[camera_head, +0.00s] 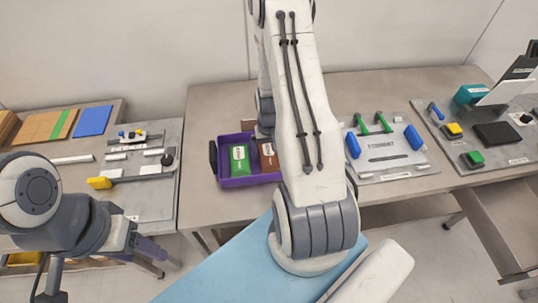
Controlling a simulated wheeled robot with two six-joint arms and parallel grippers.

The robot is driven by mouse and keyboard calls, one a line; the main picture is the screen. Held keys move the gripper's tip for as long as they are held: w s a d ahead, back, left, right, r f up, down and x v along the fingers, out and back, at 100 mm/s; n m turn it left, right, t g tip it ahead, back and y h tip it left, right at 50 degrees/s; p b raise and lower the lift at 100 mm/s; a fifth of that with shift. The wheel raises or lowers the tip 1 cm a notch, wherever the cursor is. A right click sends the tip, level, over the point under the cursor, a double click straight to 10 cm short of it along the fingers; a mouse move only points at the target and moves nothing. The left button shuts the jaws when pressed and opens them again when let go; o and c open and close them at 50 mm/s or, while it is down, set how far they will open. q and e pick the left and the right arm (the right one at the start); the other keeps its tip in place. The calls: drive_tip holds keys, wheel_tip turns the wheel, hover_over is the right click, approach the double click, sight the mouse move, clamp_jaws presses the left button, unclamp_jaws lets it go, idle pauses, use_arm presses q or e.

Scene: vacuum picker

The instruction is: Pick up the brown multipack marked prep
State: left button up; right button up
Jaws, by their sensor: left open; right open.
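The brown multipack (267,155) stands in a purple tray (235,182) on the middle table, beside a green pack (239,160). Both packs have white labels, too small to read here. My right arm crosses in front and hides the tray's right part and perhaps some of the brown pack. My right gripper (262,130) is just above and behind the brown pack, mostly hidden by my arm; it is open, and I cannot tell whether it touches the pack. My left gripper (149,250) is open and low at the left, in front of the left table and apart from the tray.
A dark upright piece (213,156) stands at the tray's left side. A grey board with blue and green-handled tools (382,150) lies to the right. Bare tabletop lies in front of the tray.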

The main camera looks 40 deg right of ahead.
drive_tip(key=c, duration=1.3)
